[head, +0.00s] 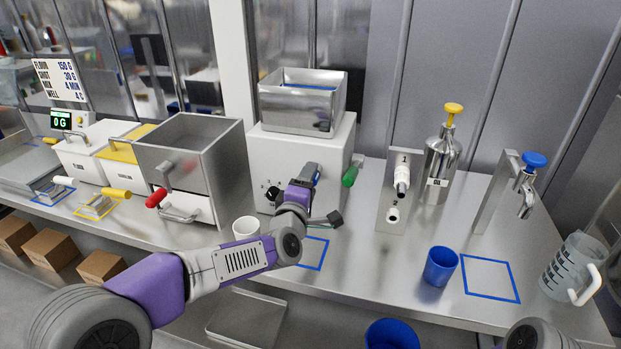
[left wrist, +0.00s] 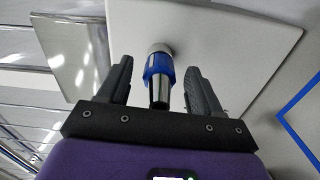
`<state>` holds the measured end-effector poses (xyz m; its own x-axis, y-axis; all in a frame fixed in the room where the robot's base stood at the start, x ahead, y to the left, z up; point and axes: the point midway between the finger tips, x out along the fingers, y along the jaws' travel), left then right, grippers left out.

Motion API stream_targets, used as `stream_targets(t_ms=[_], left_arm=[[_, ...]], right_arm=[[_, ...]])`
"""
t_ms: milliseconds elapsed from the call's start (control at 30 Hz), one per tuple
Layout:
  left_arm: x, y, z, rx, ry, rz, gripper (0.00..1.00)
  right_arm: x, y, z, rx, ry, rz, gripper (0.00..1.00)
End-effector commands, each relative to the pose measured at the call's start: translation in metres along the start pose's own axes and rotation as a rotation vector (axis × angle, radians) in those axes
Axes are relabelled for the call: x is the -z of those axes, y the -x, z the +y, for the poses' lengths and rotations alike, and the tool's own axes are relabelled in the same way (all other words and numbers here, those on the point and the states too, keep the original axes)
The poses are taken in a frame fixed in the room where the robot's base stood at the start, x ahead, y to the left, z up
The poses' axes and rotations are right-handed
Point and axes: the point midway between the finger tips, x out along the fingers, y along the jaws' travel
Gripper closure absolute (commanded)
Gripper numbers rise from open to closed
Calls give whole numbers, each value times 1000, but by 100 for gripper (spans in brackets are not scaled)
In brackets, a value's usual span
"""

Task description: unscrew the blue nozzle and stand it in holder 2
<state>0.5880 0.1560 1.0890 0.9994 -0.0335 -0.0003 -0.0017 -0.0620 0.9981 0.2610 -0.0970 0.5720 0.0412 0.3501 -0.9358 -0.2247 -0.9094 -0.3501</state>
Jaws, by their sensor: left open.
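The blue nozzle (left wrist: 158,70) has a blue collar and a metal tube. It sits on the front of the white machine (head: 300,150), and only a bit of its blue (head: 317,178) shows in the head view. My left gripper (head: 309,174) is at the machine front. In the left wrist view its open fingers (left wrist: 158,78) stand on either side of the nozzle, with a gap visible on both sides. The holder plate (head: 385,205) stands to the right, marked 1 and 2. A white nozzle (head: 402,177) is at holder 1. Holder 2 (head: 393,214) shows a pale, ring-like end.
A steel yellow-topped dispenser (head: 441,155), a blue cup (head: 440,266) and a measuring jug (head: 573,265) are to the right. Counter before the holder plate is clear.

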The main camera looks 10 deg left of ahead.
Motion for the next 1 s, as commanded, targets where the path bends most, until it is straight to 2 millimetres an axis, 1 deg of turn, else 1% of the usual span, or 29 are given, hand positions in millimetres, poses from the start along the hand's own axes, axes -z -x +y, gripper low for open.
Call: stream_targets(t_ms=[33, 400, 500, 667, 733, 1000], left_arm=[[-1, 0, 2, 1, -72, -2, 35], [-1, 0, 2, 1, -641, -2, 35], [-1, 0, 2, 0, -752, -2, 35], [0, 0, 1, 0, -827, -1, 35], [-1, 0, 2, 0, -882, -2, 35], [-1, 0, 3, 0, -1292, -2, 35]], right_arm=[[0, 5, -2, 0, 0, 0, 57], [-1, 23, -9, 0, 0, 0, 57], [-1, 26, -10, 0, 0, 0, 57], [-1, 27, -10, 0, 0, 0, 57], [-1, 30, -11, 0, 0, 0, 57], [-2, 45, -17, 0, 0, 0, 57]])
